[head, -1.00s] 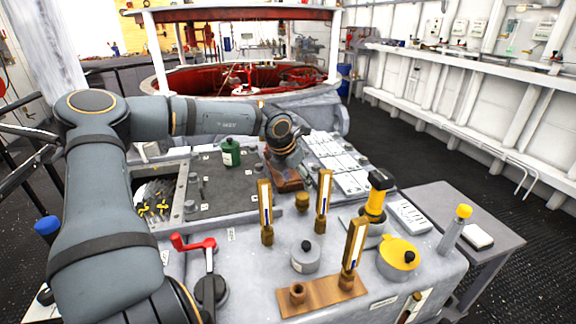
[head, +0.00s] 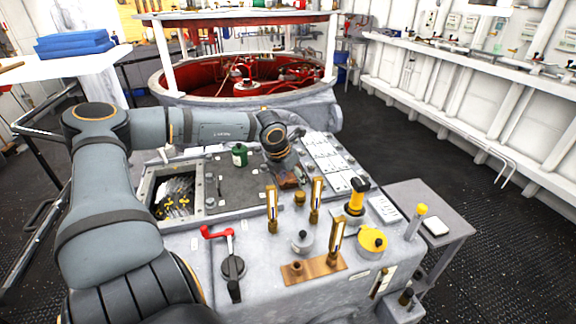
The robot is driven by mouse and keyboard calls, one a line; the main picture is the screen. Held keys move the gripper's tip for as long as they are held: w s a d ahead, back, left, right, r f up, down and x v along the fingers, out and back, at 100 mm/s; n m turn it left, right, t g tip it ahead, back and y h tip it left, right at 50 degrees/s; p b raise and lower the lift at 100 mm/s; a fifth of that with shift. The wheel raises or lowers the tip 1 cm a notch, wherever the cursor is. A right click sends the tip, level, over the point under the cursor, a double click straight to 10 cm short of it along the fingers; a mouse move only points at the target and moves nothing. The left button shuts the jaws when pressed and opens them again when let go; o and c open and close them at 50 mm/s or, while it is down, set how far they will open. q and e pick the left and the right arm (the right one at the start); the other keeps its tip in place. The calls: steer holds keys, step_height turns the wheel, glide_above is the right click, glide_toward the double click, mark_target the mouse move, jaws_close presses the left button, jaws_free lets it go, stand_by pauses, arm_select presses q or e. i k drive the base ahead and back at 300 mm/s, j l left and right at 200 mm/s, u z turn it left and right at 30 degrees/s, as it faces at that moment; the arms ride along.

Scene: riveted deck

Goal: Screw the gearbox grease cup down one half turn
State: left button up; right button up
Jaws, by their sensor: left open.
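A small brass cup (head: 299,198), which looks like the grease cup, stands upright on the grey machine housing between two brass-framed sight gauges. My left gripper (head: 291,172) hangs just behind it, pointing down over the housing, and appears apart from the cup. It is open; its fingertips are small and partly hidden, and I see nothing held. A reddish-brown piece (head: 289,182) shows right under it; I cannot tell what it is. My right gripper is not in view.
Sight gauges (head: 272,210) and (head: 317,201) flank the cup closely. A green canister (head: 240,155) stands to the left, a red-handled crank (head: 230,258) in front left. A grey knobbed lid (head: 302,242), a yellow pot (head: 371,242) and a yellow-topped black fitting (head: 356,198) stand nearby.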

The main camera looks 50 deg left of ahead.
mark_target(300, 196)
steer(key=k+l, duration=0.25)
steer(key=i+u, duration=0.4)
steer(key=i+l+u, duration=0.25)
steer(key=u, duration=0.2)
steer(key=i, duration=0.1)
